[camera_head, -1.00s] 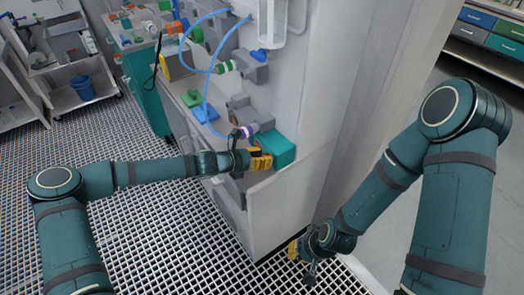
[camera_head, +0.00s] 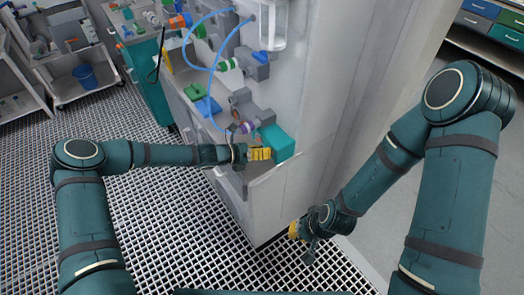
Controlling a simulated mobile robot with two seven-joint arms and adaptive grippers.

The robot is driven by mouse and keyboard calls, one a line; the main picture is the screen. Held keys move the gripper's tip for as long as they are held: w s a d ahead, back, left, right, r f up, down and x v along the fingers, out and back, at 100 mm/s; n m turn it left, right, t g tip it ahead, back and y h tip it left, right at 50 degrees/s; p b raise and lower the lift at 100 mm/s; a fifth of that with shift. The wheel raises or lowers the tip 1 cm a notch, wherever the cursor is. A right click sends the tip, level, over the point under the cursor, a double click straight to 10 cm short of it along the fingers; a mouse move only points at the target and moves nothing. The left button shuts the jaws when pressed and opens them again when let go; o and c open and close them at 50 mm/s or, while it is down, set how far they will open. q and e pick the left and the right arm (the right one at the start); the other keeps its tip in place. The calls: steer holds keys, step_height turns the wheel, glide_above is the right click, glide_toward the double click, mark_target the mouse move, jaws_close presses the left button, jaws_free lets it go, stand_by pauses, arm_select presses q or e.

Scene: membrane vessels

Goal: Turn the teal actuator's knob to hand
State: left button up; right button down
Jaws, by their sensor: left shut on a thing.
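The teal actuator (camera_head: 278,142) is a box at the right end of the bench ledge, against the pale cabinet wall. My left gripper (camera_head: 261,154), with yellow fingers, is at its left front side and shut on its knob. The fingers hide the knob, so its turned position cannot be read. My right gripper (camera_head: 296,231), also yellow-tipped, hangs low in front of the cabinet's lower corner, apart from the actuator. It is too small and turned away to tell whether its fingers are open.
A grey valve body (camera_head: 247,108) with a purple ring (camera_head: 245,128) sits just left of the actuator. Blue tubing (camera_head: 212,75) loops above the ledge, over green and blue blocks (camera_head: 207,106). A clear vessel (camera_head: 273,25) hangs above. The grated floor (camera_head: 150,235) in front is free.

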arm_select(q)
steer(key=o, duration=1.2)
steer(key=shift+d, duration=0.15)
steer(key=shift+a, duration=0.2)
steer(key=v, duration=1.1)
steer(key=shift+s+a+r, duration=0.15)
steer(key=shift+s+a, duration=0.05)
steer(key=shift+a, duration=0.1)
